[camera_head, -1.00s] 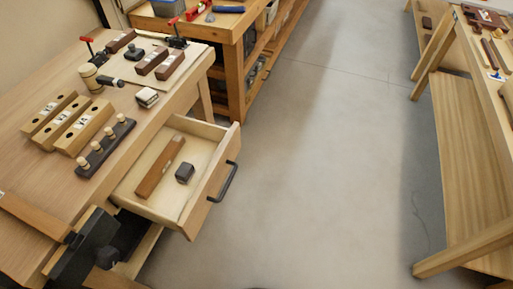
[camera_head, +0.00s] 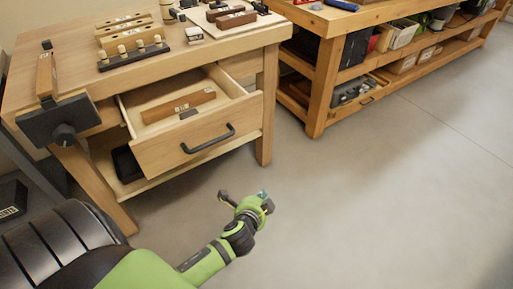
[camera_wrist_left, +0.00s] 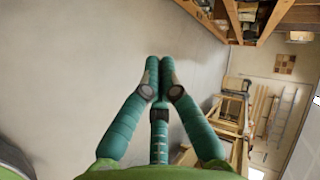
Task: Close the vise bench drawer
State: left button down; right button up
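The vise bench (camera_head: 190,55) stands at the upper left of the head view, with a black vise (camera_head: 60,120) at its left end. Its wooden drawer (camera_head: 165,152) is pulled out, its front facing me. A black bar handle (camera_head: 208,140) is on the drawer front. Inside lie a long brown block (camera_head: 180,106) and a small dark block, partly hidden by the front. My left gripper (camera_head: 263,196) is over the floor, in front of and below the drawer, apart from it. In the left wrist view its teal fingers (camera_wrist_left: 160,68) meet at the tips, with nothing between them. My right gripper is out of view.
Wooden blocks and a dark peg rack (camera_head: 135,57) are on the bench top. A lower shelf holds a black bin (camera_head: 127,163). Another bench with shelves (camera_head: 325,75) stands to the right. The grey floor (camera_head: 380,190) in front is clear.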

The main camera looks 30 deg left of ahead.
aim_at(257, 114)
pick_arm(q)
notch_tip(257, 114, up, 16)
jog(key=a+m+t+y+b, duration=0.1)
jog(key=a+t+y+b, duration=0.3)
jog(key=b, duration=0.3)
jog(key=shift+t, duration=0.5)
jog(key=b+x, duration=0.1)
jog(key=x, duration=1)
jog(key=shift+w+a, duration=0.2)
jog(key=shift+a, duration=0.1)
jog(key=shift+w+a+r, duration=0.1)
jog(key=shift+a, duration=0.2)
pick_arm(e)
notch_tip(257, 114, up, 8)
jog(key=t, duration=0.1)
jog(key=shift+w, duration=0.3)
pick_arm(q)
jog(key=shift+a, duration=0.1)
